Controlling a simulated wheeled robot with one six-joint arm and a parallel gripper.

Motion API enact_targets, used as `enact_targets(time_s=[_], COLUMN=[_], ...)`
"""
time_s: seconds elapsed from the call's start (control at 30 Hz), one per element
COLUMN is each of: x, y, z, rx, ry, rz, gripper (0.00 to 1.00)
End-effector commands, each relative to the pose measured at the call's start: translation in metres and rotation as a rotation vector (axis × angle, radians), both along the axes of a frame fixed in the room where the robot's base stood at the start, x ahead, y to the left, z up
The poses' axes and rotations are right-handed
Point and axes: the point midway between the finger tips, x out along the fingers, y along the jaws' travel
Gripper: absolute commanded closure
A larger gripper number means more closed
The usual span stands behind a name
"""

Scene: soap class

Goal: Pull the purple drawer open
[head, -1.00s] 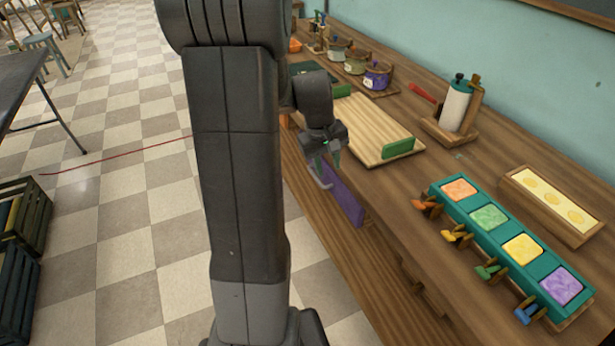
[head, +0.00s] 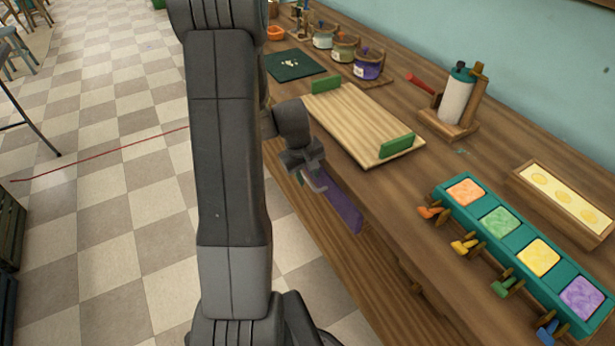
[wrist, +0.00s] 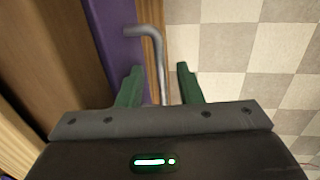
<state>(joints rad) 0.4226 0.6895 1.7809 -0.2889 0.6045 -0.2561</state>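The purple drawer (head: 343,209) is on the front of the wooden bench, low and just right of my arm in the head view. Its purple front (wrist: 122,45) also runs down the upper left of the wrist view. A bent grey metal handle (wrist: 160,55) stands out from it. My gripper (wrist: 159,68) has its two green fingers apart, one on each side of the handle bar, with gaps showing on both sides. In the head view my gripper (head: 317,184) is at the drawer front, and its fingers are partly hidden. I cannot tell how far the drawer stands out.
On the bench are a wooden tray (head: 352,119) with green handles, several jars (head: 367,65), a paper roll stand (head: 456,105) and a teal rack (head: 513,241) of coloured blocks with pegs over the front edge.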

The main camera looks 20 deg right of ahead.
Motion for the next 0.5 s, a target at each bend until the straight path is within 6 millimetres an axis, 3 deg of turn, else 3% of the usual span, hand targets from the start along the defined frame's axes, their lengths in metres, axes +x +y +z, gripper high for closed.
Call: enact_targets(time_s=[0.37, 0.4, 0.5], x=[0.0002, 0.0002, 0.0002], y=[-0.0015, -0.0015, -0.0015], z=[-0.0077, -0.0076, -0.0076], rx=[0.000, 0.000, 0.000], ry=[-0.001, -0.001, -0.001], rz=[-0.001, -0.001, -0.001], gripper=[0.67, 0.69, 0.89])
